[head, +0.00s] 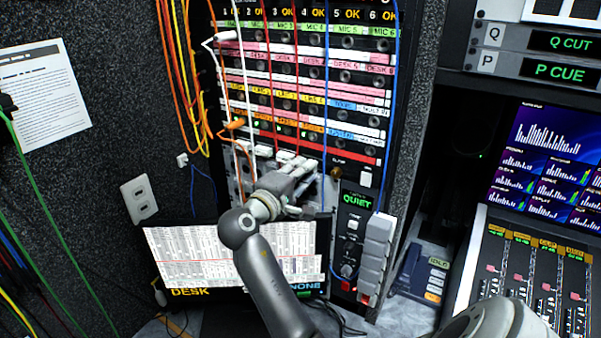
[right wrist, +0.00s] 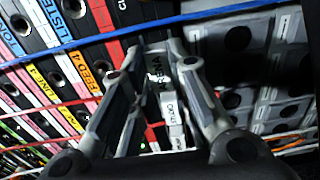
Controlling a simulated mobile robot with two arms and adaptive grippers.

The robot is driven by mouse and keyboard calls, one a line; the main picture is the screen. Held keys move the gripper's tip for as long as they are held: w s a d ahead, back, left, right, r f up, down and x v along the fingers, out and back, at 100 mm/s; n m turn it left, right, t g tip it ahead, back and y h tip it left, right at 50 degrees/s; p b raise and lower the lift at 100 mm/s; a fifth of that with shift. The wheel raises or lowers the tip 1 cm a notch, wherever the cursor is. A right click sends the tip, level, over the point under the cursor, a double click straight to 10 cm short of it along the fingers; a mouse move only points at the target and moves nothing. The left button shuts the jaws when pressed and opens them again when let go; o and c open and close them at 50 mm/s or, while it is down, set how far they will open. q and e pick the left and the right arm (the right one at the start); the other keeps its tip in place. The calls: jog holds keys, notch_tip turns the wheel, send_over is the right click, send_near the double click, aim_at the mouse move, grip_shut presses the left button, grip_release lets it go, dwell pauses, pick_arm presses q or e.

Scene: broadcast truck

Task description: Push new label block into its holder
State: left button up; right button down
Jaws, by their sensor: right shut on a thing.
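My right gripper (head: 304,172) is in front of the lower part of the patch panel, below the red label strip. In the right wrist view my right gripper (right wrist: 165,62) is shut on a small pale label block (right wrist: 154,84), which seems to read "ARENA". The block sits between the fingers, close to the panel face. White labels (right wrist: 174,115) show just beyond the fingers. The fingers hide much of the holder, so I cannot tell how far the block is in it. My left gripper is not in view.
Blue (head: 325,110), red and white cords hang across the panel near my right gripper. Orange and yellow cords (head: 183,90) hang at its left. A "DESK" screen (head: 190,262) stands below. A "QUIET" control unit (head: 354,225) is to the right of the gripper.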

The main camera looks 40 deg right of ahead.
jog(key=shift+w+d, duration=0.15)
jog(key=shift+d, duration=0.35)
jog(key=shift+d, duration=0.25)
jog(key=c, duration=1.3)
grip_release()
jog(key=v, duration=0.7)
jog(key=shift+a, duration=0.3)
